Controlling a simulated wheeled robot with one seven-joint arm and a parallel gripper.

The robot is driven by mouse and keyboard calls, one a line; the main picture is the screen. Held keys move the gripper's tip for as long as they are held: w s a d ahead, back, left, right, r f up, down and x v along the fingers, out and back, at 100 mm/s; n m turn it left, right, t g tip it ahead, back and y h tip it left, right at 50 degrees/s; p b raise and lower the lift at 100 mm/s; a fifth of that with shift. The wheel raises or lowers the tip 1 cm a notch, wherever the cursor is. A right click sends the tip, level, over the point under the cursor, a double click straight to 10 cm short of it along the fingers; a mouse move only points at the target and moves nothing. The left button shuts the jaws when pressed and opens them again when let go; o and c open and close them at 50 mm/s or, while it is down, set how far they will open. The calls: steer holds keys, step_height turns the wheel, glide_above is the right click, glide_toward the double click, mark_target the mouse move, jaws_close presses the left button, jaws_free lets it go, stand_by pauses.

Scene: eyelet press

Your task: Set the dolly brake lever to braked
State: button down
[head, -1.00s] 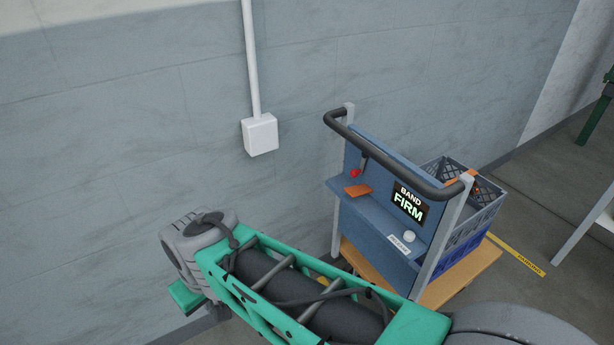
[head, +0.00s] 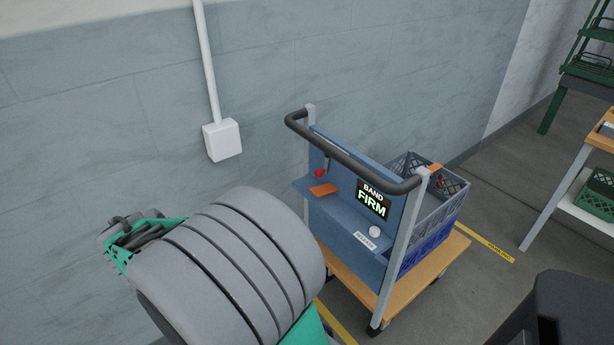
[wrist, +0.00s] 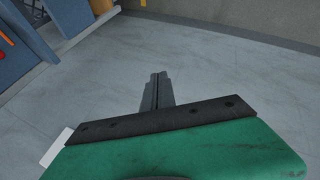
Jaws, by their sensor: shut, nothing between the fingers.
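The dolly (head: 440,262) stands by the grey wall, with a wooden deck, a dark push handle (head: 345,152) and a blue panel (head: 345,238). A lever with a red knob (head: 320,173) sits at the upper left of the panel, above an orange piece (head: 324,190). I cannot tell its setting. A display (head: 373,199) reads "BAND FIRM", with a white round knob (head: 375,232) below it. My gripper (wrist: 158,76) is shut and empty in the wrist view, over bare floor, apart from the dolly. In the head view my arm hides it.
A grey and blue crate (head: 430,230) rides on the dolly deck. A white wall box (head: 222,140) with a conduit is on the wall. Green shelving (head: 590,85) and a table (head: 600,140) stand at right. Open floor lies between them and the dolly.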

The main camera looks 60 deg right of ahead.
steer(key=s+d+r+n+g+h, duration=0.1)
steer(key=s+d+h, duration=0.2)
steer(key=d, duration=0.5)
steer(key=s+d+n+g+h, duration=0.2)
steer(key=s+d+h, duration=0.1)
steer(key=d, duration=0.6)
steer(key=s+d+r+n+g+h, duration=0.1)
steer(key=s+d+h, duration=0.2)
steer(key=d, duration=0.6)
steer(key=shift+s+d+r+h, duration=0.15)
steer(key=shift+r+h, duration=0.2)
steer(key=shift+h, duration=0.45)
steer(key=d, duration=0.3)
steer(key=d+f, duration=0.1)
steer(key=d, duration=0.2)
steer(key=s+d, duration=0.1)
steer(key=d, duration=0.2)
steer(key=shift+d+f+b, duration=0.25)
steer(key=shift+d+b, duration=0.05)
steer(key=shift+b, duration=0.05)
steer(key=s, duration=0.1)
steer(key=s+a+r, duration=0.1)
steer(key=s, duration=0.1)
steer(key=shift+r, duration=0.2)
steer(key=shift+s+a, duration=0.1)
steer(key=shift+s, duration=0.05)
